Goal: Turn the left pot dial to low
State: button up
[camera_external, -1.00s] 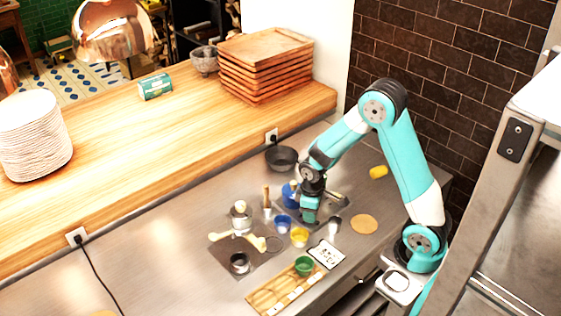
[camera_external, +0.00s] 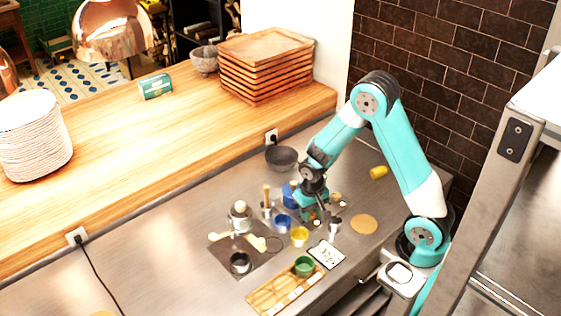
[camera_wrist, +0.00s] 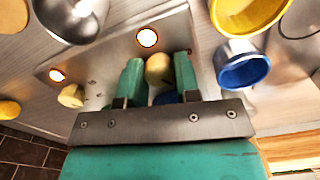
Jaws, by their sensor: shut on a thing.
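My gripper (camera_wrist: 158,70) points down at a metal control panel (camera_wrist: 105,68) and its teal fingers are shut on a round wooden dial (camera_wrist: 159,67). A second, similar dial (camera_wrist: 71,96) stands free on the panel and also shows in the external view (camera_external: 336,197), to the right of my gripper (camera_external: 311,212). So the held dial is the left one in the external view. Two round lights glow on the panel, one by the held dial (camera_wrist: 147,37) and one by the free dial (camera_wrist: 57,76). The fingers partly hide the held dial, and its setting cannot be read.
Close by stand a blue cup (camera_external: 283,223), a yellow cup (camera_external: 299,236), a larger blue container (camera_external: 289,196) and a metal cup (camera_wrist: 72,18). A dark bowl (camera_external: 281,157) sits behind.

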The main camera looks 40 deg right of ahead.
jog(key=shift+m, duration=0.3)
dwell(0.4)
jog(key=o, duration=0.9)
jog(key=shift+r, duration=0.1)
notch_tip(320, 180, up, 17)
jog(key=shift+r, duration=0.15)
jog(key=s+a+n+y, duration=0.1)
jog(key=s+a+n, duration=0.1)
jog(key=s, duration=0.3)
jog(key=s+a+n+y, duration=0.1)
jog(key=s+a+n, duration=0.1)
jog(key=s+n, duration=0.2)
jog(key=s+a+n+y, duration=0.2)
jog(key=s+a+n, duration=0.1)
jog(key=s, duration=0.5)
jog(key=shift+r+n, duration=0.4)
jog(key=shift+n, duration=0.2)
